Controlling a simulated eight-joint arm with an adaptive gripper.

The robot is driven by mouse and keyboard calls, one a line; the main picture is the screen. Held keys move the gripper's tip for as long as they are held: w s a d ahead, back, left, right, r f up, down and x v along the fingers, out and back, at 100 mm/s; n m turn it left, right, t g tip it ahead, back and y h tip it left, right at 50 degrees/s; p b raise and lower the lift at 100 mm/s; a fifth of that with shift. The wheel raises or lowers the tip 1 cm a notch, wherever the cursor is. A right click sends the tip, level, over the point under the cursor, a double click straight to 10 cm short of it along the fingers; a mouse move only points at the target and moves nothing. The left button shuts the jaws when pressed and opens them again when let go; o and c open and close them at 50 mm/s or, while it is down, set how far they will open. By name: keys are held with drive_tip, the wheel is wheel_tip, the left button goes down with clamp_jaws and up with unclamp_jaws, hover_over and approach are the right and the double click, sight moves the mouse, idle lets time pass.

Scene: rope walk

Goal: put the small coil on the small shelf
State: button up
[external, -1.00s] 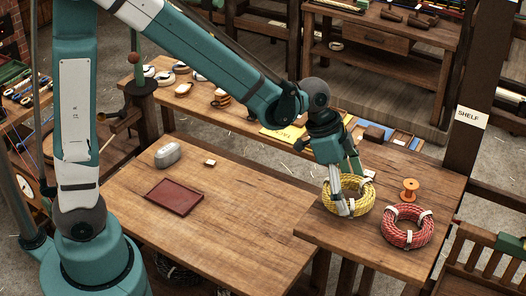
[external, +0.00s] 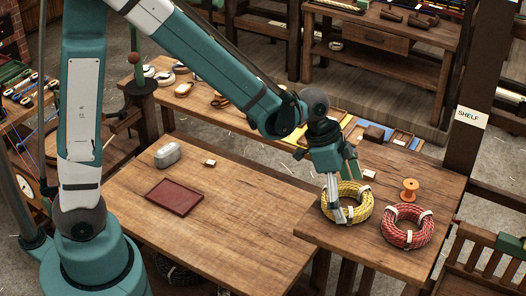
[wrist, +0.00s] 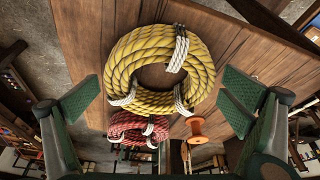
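A yellow rope coil (external: 365,206) with white ties lies at the left of the right-hand table; it fills the middle of the wrist view (wrist: 128,53). A red rope coil (external: 404,241) lies to its right, also in the wrist view (wrist: 125,119). They look about the same size, so I cannot tell which is the small one. My gripper (external: 346,194) is at the yellow coil, fingers spread wide on either side. The wrist view shows gaps between both fingers and the coil. A SHELF sign (external: 471,117) hangs on the dark post; I cannot pick out the small shelf.
An orange spool (external: 409,188) stands behind the red coil. A red tray (external: 174,197) and a grey case (external: 167,155) are on the left table, whose middle is clear. A slatted wooden piece (external: 486,262) is at lower right.

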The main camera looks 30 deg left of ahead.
drive_tip(key=shift+r, duration=0.2)
idle(0.3)
drive_tip(key=shift+r, duration=0.1)
drive_tip(key=v, duration=1.1)
drive_tip(key=shift+r+b, duration=0.35)
drive_tip(key=shift+b, duration=0.05)
drive_tip(key=shift+a, duration=0.15)
idle(0.6)
drive_tip(key=a+r+n+t+y, duration=0.15)
drive_tip(key=a+n, duration=0.25)
drive_tip(key=a, duration=0.8)
drive_tip(key=a+r+n+t, duration=0.2)
drive_tip(key=a+r+n, duration=0.1)
drive_tip(key=a, duration=0.8)
drive_tip(key=s+a+n+t+y, duration=0.1)
drive_tip(key=s+a+n, duration=0.3)
drive_tip(key=a, duration=0.5)
drive_tip(key=s+a+n+t+y, duration=0.1)
drive_tip(key=s+a+n, duration=0.3)
drive_tip(key=a, duration=0.6)
drive_tip(key=shift+r+y, duration=0.2)
drive_tip(key=shift+y, duration=0.25)
